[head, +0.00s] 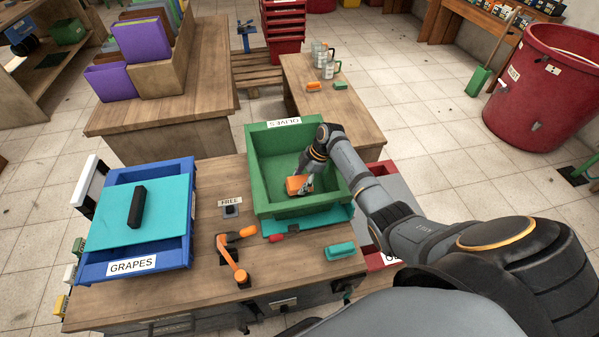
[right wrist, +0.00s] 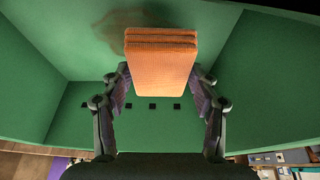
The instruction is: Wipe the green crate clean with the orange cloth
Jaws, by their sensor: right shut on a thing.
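The green crate (head: 262,165) with an OLIVES label stands on the wooden table, open at the top. My right gripper (head: 304,183) reaches down inside it and is shut on the orange cloth (head: 297,186). In the right wrist view the orange cloth (right wrist: 161,62) is a folded block between the two fingers (right wrist: 161,95). A dark brownish stain (right wrist: 112,28) shows on the green crate's inner surface (right wrist: 60,50) beside and behind the cloth. I cannot tell whether the cloth touches the crate. My left gripper is not in view.
A blue GRAPES crate (head: 181,251) with a teal lid (head: 110,215) stands on the left. An orange-handled tool (head: 238,262) and a teal block (head: 340,251) lie in front of the green crate. A red-edged crate (head: 376,262) is right, partly behind my arm.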

